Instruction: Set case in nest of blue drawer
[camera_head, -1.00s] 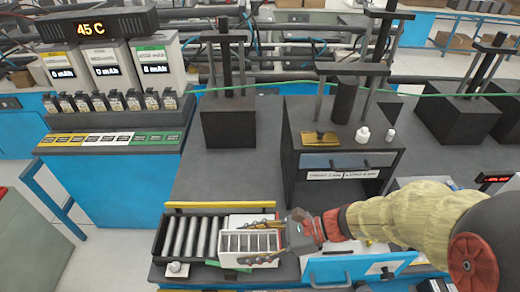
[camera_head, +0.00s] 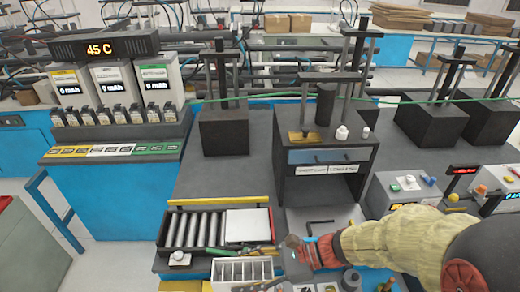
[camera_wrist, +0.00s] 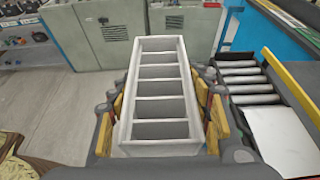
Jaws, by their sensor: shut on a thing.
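My gripper (camera_wrist: 160,112) is shut on a white case (camera_head: 240,271) with an open top and several slots in a row. In the wrist view the case (camera_wrist: 158,90) is between yellow-padded fingers on its two long sides, with its slots empty. In the head view it is held out at the bench's front edge, in front of the rollers. A drawer with a blue-grey front (camera_head: 330,156) and dark handle is in the black cabinet further back and looks shut. Its inside and any nest are hidden.
A roller tray (camera_head: 197,232) with a bare white plate (camera_head: 248,225) lies behind the case, under a yellow bar (camera_head: 218,203). A grey panel (camera_head: 320,221) with a black bent bar is to the right. Control boxes (camera_head: 404,190) stand further right.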

